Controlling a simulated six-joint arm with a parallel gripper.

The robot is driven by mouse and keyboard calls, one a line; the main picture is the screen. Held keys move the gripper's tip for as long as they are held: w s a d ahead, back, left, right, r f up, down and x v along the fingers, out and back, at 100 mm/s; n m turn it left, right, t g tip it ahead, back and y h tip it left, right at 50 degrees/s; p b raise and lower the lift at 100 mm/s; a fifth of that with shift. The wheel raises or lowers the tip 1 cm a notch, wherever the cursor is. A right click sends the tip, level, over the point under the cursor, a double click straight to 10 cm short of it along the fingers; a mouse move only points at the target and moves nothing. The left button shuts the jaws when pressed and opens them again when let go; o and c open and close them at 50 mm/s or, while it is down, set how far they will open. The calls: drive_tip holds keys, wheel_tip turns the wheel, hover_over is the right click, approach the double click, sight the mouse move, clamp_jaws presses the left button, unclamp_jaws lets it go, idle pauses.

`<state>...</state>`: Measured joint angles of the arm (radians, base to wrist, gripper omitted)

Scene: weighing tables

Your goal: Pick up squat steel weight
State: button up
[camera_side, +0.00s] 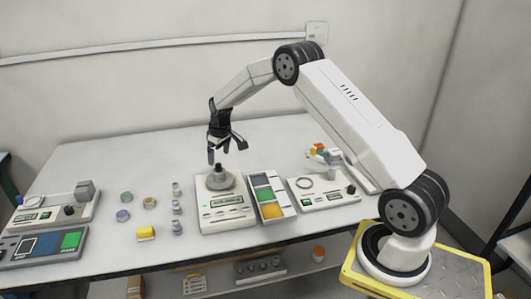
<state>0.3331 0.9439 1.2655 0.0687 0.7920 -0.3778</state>
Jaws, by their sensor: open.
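A squat grey weight (220,181) with a dark knob on top sits upright on the pan of the middle weighing scale (224,220). It looks like the squat steel weight. My gripper (226,155) hangs just above it, fingers pointing down. Its jaws are apart and nothing is held between them. Its fingertips are close to the knob, but I cannot tell whether they are above it or partly beside it.
A tray with green, white and orange squares (270,197) stands close right of the scale. Another scale (320,199) is further right. The table behind my gripper is clear.

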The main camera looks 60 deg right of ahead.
sight(218, 163)
drive_tip(key=shift+w+f, duration=0.15)
drive_tip(key=shift+f, duration=0.8)
drive_tip(key=shift+f, duration=0.1)
drive_tip(key=shift+w+f, duration=0.2)
drive_tip(key=shift+f, duration=1.05)
drive_tip(key=shift+w+f, duration=0.2)
drive_tip(key=shift+f, duration=1)
drive_tip(key=shift+r, duration=0.1)
clamp_jaws()
